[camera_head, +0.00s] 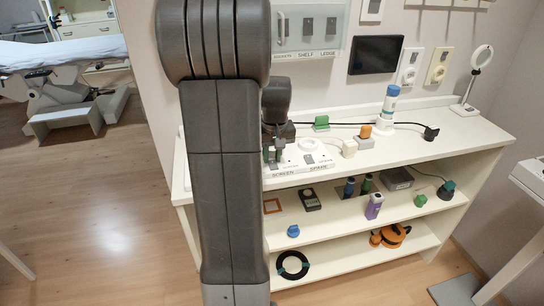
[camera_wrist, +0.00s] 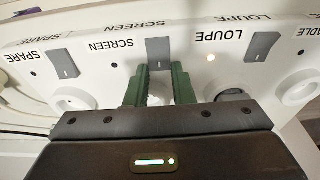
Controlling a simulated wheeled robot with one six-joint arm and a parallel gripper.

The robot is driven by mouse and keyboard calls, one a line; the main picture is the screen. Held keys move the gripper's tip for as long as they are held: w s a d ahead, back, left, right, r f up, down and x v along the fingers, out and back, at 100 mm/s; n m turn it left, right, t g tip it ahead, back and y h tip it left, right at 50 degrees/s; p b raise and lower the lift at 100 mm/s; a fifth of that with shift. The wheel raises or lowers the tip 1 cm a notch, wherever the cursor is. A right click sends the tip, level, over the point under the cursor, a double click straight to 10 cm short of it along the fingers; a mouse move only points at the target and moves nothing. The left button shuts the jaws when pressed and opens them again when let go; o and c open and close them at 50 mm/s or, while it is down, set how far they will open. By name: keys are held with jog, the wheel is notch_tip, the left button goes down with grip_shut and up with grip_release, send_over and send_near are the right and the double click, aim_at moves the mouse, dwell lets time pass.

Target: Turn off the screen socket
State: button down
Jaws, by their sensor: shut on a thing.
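The white socket strip (camera_wrist: 95,60) fills the wrist view, with its labels upside down. It also shows on the counter in the head view (camera_head: 306,164). The grey switch (camera_wrist: 160,57) by the SCREEN label is just beyond my fingertips. The small light beside the SCREEN label (camera_wrist: 113,65) looks dark. My gripper (camera_wrist: 158,72) has its green fingers shut on a pale piece (camera_wrist: 160,88) at the screen position; its exact shape is partly hidden. In the head view my gripper (camera_head: 272,154) is low over the strip, partly behind my arm.
The LOUPE light (camera_wrist: 211,57) is lit, with its grey switch (camera_wrist: 262,45) to the right. A wall screen (camera_head: 375,54) looks black. A white plug (camera_head: 349,148), an orange-topped plug (camera_head: 365,134) and a blue-and-white bottle (camera_head: 389,104) stand right of the strip.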

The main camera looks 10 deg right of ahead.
aim_at(274, 167)
jog(key=c, duration=1.2)
grip_release()
jog(key=shift+c, duration=0.2)
notch_tip(274, 167, up, 14)
jog(key=s, duration=0.2)
jog(key=shift+s+f, duration=0.15)
jog(key=shift+f, duration=0.05)
jog(key=shift+f, duration=0.15)
jog(key=f, duration=0.4)
jog(key=w+f, duration=0.1)
jog(key=f, duration=0.4)
jog(key=w+f, duration=0.1)
jog(key=f, duration=0.3)
jog(key=shift+w+f, duration=0.2)
jog(key=shift+f, duration=0.1)
jog(key=shift+r+g+p, duration=0.15)
jog(key=shift+g+p, duration=0.15)
jog(key=shift+p, duration=0.1)
jog(key=shift+b, duration=0.45)
